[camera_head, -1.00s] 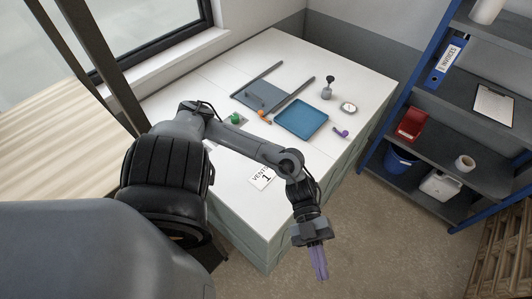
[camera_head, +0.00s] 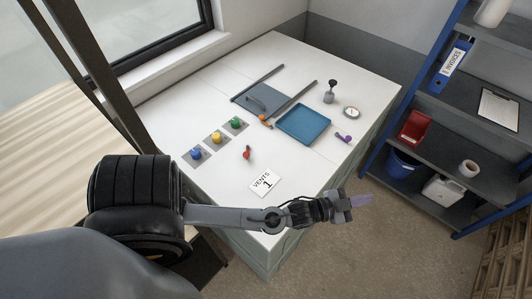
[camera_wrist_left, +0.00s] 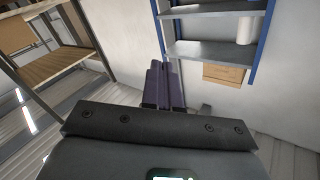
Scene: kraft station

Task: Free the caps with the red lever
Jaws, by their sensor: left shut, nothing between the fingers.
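Three caps, blue (camera_head: 196,153), yellow (camera_head: 215,137) and green (camera_head: 236,122), sit on grey plates in a slanting row on the white table's left part in the head view. My left gripper (camera_head: 361,201) is past the table's near right edge, over the floor, well away from lever and caps. Its purple fingers are shut and empty; they also show together in the left wrist view (camera_wrist_left: 163,85). My right gripper is not in view.
A card reading VENTS 1 (camera_head: 265,184) lies near the front. Behind are a blue tray (camera_head: 303,125), dark rails beside a grey-blue panel (camera_head: 262,97), an orange piece (camera_head: 265,119), a purple piece (camera_head: 344,138) and a round gauge (camera_head: 351,112). Shelves (camera_head: 440,116) stand right.

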